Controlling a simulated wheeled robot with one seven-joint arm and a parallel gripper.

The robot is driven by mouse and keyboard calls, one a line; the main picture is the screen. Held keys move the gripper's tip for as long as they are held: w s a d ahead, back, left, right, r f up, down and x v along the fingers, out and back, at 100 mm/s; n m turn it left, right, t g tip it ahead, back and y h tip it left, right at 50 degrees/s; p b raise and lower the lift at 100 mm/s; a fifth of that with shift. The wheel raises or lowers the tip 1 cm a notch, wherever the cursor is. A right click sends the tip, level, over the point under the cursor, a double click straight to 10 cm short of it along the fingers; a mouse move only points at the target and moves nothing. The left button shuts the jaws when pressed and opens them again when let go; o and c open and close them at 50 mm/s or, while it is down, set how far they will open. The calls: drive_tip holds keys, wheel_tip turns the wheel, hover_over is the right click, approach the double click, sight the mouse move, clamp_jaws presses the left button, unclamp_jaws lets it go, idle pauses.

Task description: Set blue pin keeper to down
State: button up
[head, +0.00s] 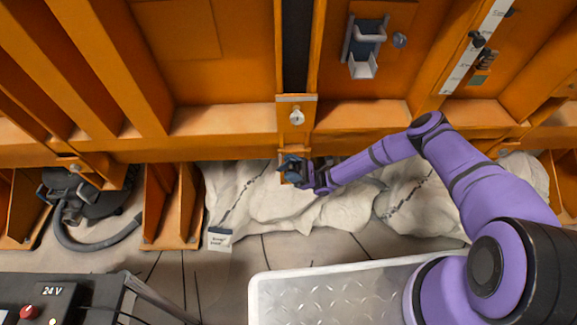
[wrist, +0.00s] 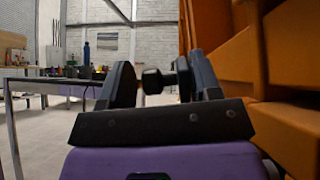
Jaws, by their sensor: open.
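My gripper (head: 291,168) is at the lower edge of the orange frame, below a small orange plate with a pale round knob (head: 297,117). In the wrist view its two dark jaws (wrist: 165,82) stand apart. A dark, dumbbell-shaped piece (wrist: 152,80) shows between them, seemingly at or just beyond the fingertips; I cannot tell whether it touches them. It looks near black with a slight green-blue tint, and I cannot tell surely that it is the blue pin keeper. In the head view the jaws hide most of that spot.
A blue-grey bracket (head: 364,48) is fixed on the orange panel at upper right. White sacks (head: 255,195) lie under the frame, close around my gripper. A metal tread plate (head: 330,290) and a 24 V box (head: 45,300) are in front. Orange beams (wrist: 285,75) stand close at right in the wrist view.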

drive_tip(key=s+v, duration=0.1)
drive_tip(key=v, duration=0.8)
drive_tip(key=shift+w+d+f, duration=0.2)
drive_tip(key=shift+w, duration=0.35)
